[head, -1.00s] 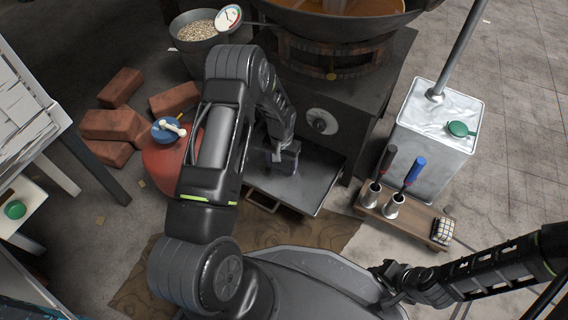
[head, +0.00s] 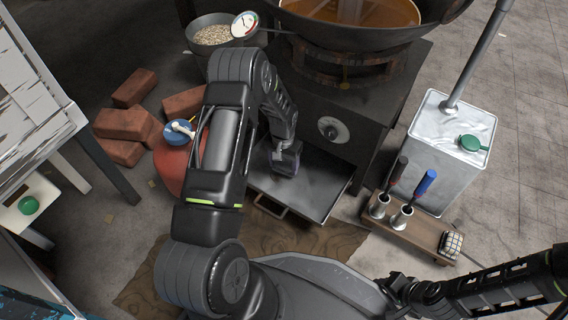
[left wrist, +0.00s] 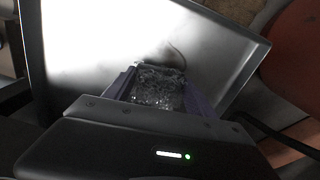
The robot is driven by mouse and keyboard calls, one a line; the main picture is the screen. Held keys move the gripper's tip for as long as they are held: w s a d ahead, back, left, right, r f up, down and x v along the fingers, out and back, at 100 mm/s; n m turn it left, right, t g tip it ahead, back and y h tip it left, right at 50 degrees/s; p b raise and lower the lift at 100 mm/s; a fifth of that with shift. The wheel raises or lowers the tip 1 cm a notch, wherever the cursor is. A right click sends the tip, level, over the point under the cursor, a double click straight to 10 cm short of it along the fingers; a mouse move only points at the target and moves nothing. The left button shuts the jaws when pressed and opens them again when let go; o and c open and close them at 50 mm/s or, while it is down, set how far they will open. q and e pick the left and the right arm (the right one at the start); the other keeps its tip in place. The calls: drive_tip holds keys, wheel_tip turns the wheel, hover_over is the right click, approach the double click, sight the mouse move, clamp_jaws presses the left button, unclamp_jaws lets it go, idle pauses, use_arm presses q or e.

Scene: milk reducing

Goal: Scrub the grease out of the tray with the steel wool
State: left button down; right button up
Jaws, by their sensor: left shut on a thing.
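The grey metal tray (head: 322,196) sticks out from the front of the dark stove. My left gripper (head: 286,160) reaches down into it near its left part. In the left wrist view the gripper (left wrist: 158,92) is shut on the steel wool (left wrist: 156,88), a shiny tangled grey pad between purple fingers. The tray floor (left wrist: 95,45) is bright there, with a dark brownish smear (left wrist: 172,52) just beyond the wool. Whether the wool touches the floor is hard to tell. My right gripper (head: 402,288) is low at the right, its fingers unclear.
A wide pan of brown liquid (head: 352,12) sits on the stove (head: 345,95). A wooden rack (head: 420,231) with two handled tools and a silver can (head: 450,150) stand to the right. Red bricks (head: 122,122) and a red round container (head: 172,165) lie left.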

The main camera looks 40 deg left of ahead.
sight(283, 164)
use_arm(q)
wheel_tip(283, 164, up, 4)
drive_tip(key=shift+f+p, duration=0.2)
drive_tip(key=shift+p, duration=0.85)
drive_tip(key=shift+r+p, duration=0.35)
drive_tip(key=shift+r, duration=0.2)
drive_tip(key=shift+r, duration=0.1)
drive_tip(key=shift+r+p, duration=1.1)
drive_tip(key=shift+r, duration=0.3)
